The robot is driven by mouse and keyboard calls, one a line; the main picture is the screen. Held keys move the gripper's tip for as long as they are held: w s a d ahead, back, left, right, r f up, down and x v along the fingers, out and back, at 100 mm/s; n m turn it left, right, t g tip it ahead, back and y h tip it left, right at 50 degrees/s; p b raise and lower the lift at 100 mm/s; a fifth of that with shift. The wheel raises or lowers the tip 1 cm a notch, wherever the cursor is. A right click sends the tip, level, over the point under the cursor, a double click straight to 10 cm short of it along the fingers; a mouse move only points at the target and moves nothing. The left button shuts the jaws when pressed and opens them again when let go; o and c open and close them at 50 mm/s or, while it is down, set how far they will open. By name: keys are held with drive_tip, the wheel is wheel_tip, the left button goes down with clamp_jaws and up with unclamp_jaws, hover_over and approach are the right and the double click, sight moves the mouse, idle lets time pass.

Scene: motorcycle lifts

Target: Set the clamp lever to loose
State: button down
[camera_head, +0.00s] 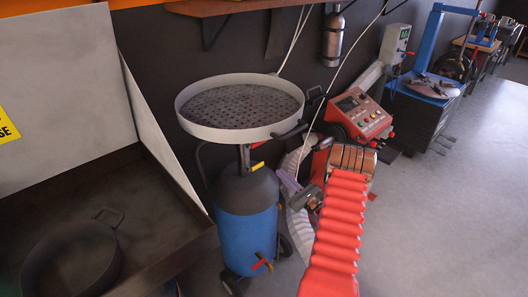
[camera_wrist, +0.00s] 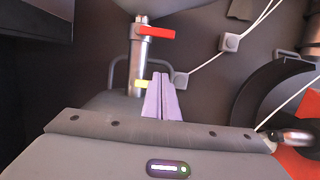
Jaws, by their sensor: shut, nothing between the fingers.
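A blue oil drainer (camera_head: 247,238) with a dark top carries a silver column. A red lever (camera_wrist: 155,32) sticks out to the right from the column in the wrist view, and a yellow lever (camera_wrist: 141,84) sits lower, near the column's foot. The yellow lever also shows in the head view (camera_head: 257,167). I cannot tell for sure which of them is the clamp lever. My gripper (camera_wrist: 161,76) has pale purple fingers, shut and empty. In the wrist view its tips are right of the yellow lever and below the red one; contact cannot be told.
A wide round pan (camera_head: 241,103) tops the column, above my gripper. A red machine (camera_head: 360,112) stands behind my arm. A metal bench (camera_head: 150,190) with a dark pot (camera_head: 75,262) is at left. The floor at right is clear.

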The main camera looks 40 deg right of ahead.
drive_tip(key=shift+w+a, duration=0.15)
drive_tip(key=x, duration=0.9)
drive_tip(key=shift+w+a+r, duration=0.1)
drive_tip(key=shift+w+r, duration=0.05)
drive_tip(key=shift+w, duration=0.25)
drive_tip(key=shift+r, duration=2)
drive_tip(key=shift+d, duration=0.25)
drive_tip(key=shift+w+a+r+n, duration=0.1)
drive_tip(key=shift+n, duration=0.3)
